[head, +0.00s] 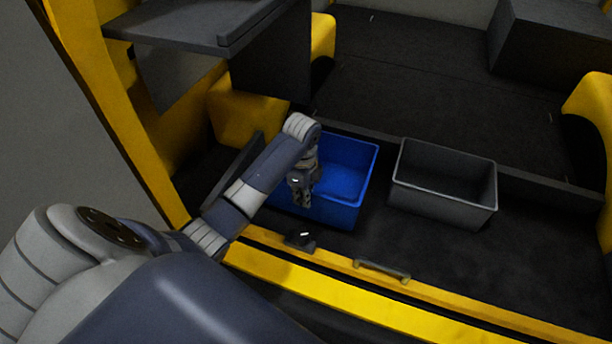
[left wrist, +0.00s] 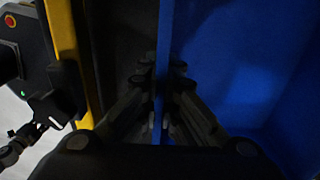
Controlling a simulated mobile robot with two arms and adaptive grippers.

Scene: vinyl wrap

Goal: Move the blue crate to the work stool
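The blue crate (head: 340,208) stands upright on a dark floor behind a yellow sill, and looks empty. In the left wrist view its wall (left wrist: 163,40) runs between my finger pads, with the inside of the crate to the right. My left gripper (head: 302,200) reaches down at the crate's near left wall. It also shows in the left wrist view (left wrist: 162,80), with one finger on each side of the wall and both close against it. The gripper hides part of the crate in the head view. My right gripper is not clearly seen. I see no work stool.
A grey crate (head: 443,210) stands just right of the blue one, with a small gap. A yellow sill (head: 330,290) with a handle (head: 382,270) runs along the front. A dark shelf (head: 200,30) overhangs at the upper left. Dark floor is clear at the right.

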